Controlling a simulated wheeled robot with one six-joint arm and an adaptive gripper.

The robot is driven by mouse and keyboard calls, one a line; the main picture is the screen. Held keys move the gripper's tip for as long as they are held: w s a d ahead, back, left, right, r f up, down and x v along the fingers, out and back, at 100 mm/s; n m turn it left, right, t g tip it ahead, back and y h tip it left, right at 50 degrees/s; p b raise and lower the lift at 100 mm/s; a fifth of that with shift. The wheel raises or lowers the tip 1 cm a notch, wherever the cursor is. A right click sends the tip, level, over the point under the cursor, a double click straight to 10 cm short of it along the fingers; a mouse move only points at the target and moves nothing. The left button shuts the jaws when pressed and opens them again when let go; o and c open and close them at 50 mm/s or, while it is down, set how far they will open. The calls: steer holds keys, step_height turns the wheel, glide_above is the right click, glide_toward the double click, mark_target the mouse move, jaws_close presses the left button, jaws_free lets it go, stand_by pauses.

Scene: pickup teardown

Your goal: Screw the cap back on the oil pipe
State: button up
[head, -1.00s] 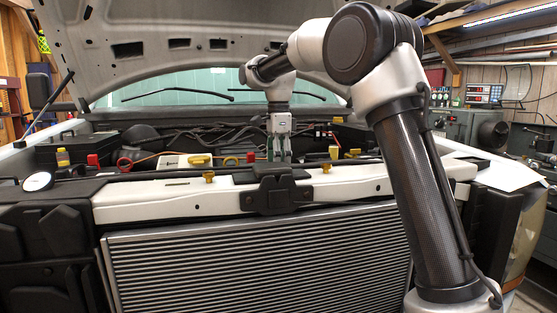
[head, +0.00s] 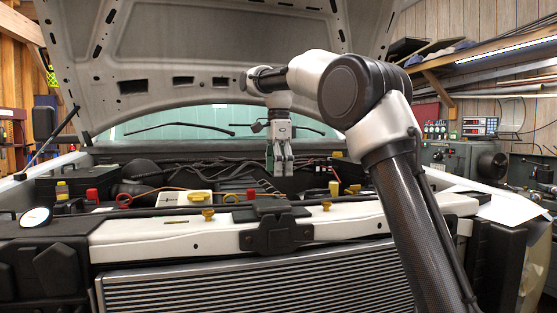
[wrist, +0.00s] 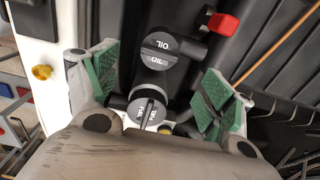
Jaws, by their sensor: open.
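My gripper (head: 281,172) hangs pointing down over the engine bay in the head view, behind the front crossmember. In the wrist view my gripper (wrist: 158,88) is open, its green-padded fingers wide apart with nothing between the pads in their hold. A round black cap marked OIL (wrist: 160,50) lies below, between the fingers. Whether it sits on the oil pipe or how tightly cannot be told. A second black cap (wrist: 147,112) with unclear lettering is just below it in the picture. The oil cap cannot be made out in the head view.
A red-capped part (wrist: 221,22) is at upper right in the wrist view, and a yellow knob (wrist: 42,72) on the white crossmember at left. The crossmember (head: 150,238) and black latch (head: 277,236) stand in front of the bay. The raised hood (head: 220,60) is overhead.

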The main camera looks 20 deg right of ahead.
mark_target(279, 196)
step_height(279, 196, up, 3)
steer(key=shift+f, duration=0.2)
steer(key=shift+c, duration=1.4)
step_height(279, 196, down, 11)
steer(key=shift+f, duration=0.15)
steer(key=c, duration=1)
steer(key=m, duration=1)
steer(key=o, duration=1.3)
